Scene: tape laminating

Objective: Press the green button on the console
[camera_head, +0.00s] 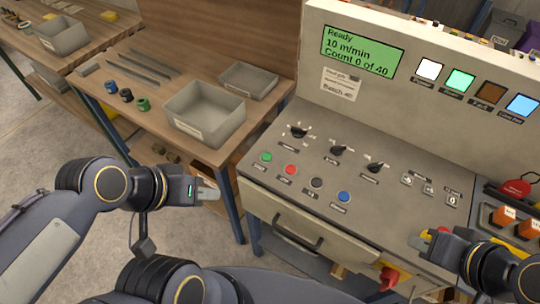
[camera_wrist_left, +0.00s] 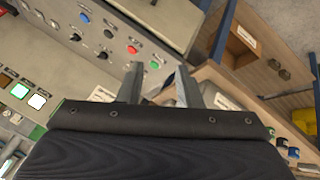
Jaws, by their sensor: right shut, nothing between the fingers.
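The green button (camera_head: 266,157) is the leftmost of a row on the sloped console panel (camera_head: 330,205). In the left wrist view the green button (camera_wrist_left: 154,65) shows between the fingertips, beyond them, next to the red button (camera_wrist_left: 132,49). My left gripper (camera_head: 210,189) is left of the console's front corner, apart from the button. Its two fingers (camera_wrist_left: 160,82) stand apart with nothing held between them. My right gripper (camera_head: 424,240) is at the right front of the console, shut and empty, far from the green button.
Red (camera_head: 290,169), black (camera_head: 316,182) and blue (camera_head: 344,196) buttons continue the row, with knobs (camera_head: 338,150) behind. The green display (camera_head: 358,52) reads "Ready, 10 m/min, Count 0 of 40". A wooden table (camera_head: 150,75) with grey bins (camera_head: 205,112) stands left. A red knob (camera_head: 389,277) is in front.

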